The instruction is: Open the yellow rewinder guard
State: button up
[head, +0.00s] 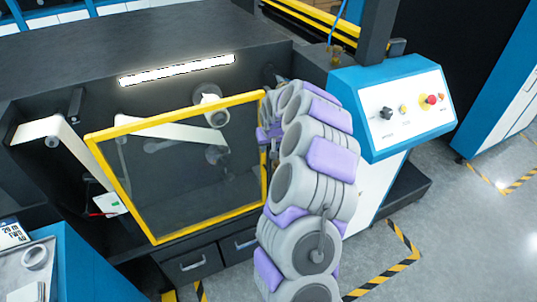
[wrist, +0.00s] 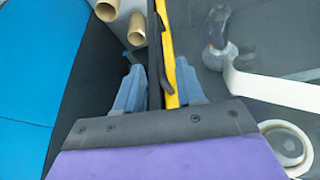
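The yellow rewinder guard (head: 205,228) is a yellow frame around a clear panel on the dark machine front, in the head view. Its right edge is by my arm, and rolls and web show through the panel. In the wrist view the guard's yellow edge (wrist: 168,60) and a dark upright bar beside it run between the two fingers of my gripper (wrist: 160,88). One finger is on each side, very close to them. I cannot tell whether the fingers press on the bar or edge. In the head view my gripper is mostly hidden behind my arm.
A blue and white control box (head: 405,108) with a red knob stands right of the guard. Drawers (head: 192,264) lie below. A blue table (head: 70,275) with a tape roll is at the lower left. Open grey floor (head: 470,235) is at the right, with hazard stripes.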

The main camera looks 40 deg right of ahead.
aim_at(268, 152)
jog(key=x, duration=0.5)
jog(key=shift+w+f+b, duration=0.2)
jog(key=shift+f+b, duration=0.1)
jog(key=shift+f, duration=0.05)
jog(key=shift+w+f, duration=0.1)
jog(key=shift+f, duration=0.15)
jog(key=shift+a, duration=0.1)
jog(key=shift+c, duration=0.8)
jog(key=shift+d, duration=0.2)
grip_shut()
